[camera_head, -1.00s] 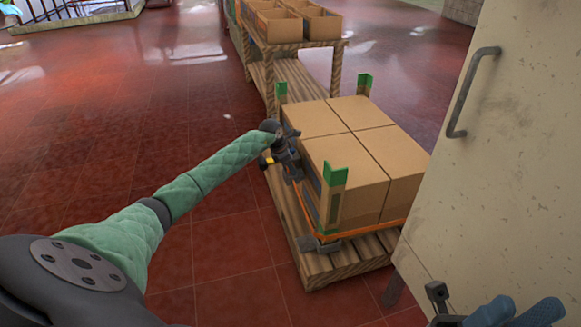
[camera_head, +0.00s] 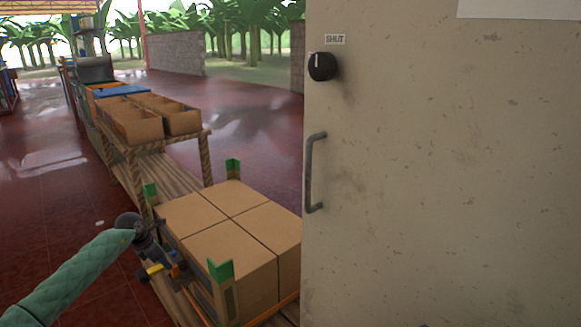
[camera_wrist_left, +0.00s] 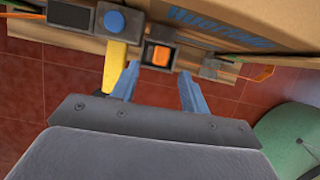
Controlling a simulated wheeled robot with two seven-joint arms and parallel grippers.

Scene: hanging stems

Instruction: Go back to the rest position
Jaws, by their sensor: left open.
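My left arm comes in from the lower left in a green quilted sleeve. My left gripper (camera_head: 172,268) is beside the near-left side of the stacked cardboard boxes (camera_head: 232,250) on a wooden pallet. In the left wrist view the left gripper (camera_wrist_left: 158,85) is open, its two blue fingers apart. Between and just beyond the fingertips is a black strap buckle with an orange button (camera_wrist_left: 159,55). A yellow lever (camera_wrist_left: 115,66) and a blue button (camera_wrist_left: 114,20) are to its left. Whether the fingers touch anything is unclear. My right gripper is not in view.
A pale cabinet (camera_head: 440,180) with a handle (camera_head: 313,172) and a black knob (camera_head: 321,67) marked SHUT fills the right. Green corner posts (camera_head: 220,270) stand around the boxes. A wooden table with open cartons (camera_head: 137,122) is behind. Red tiled floor (camera_head: 50,215) is free at left.

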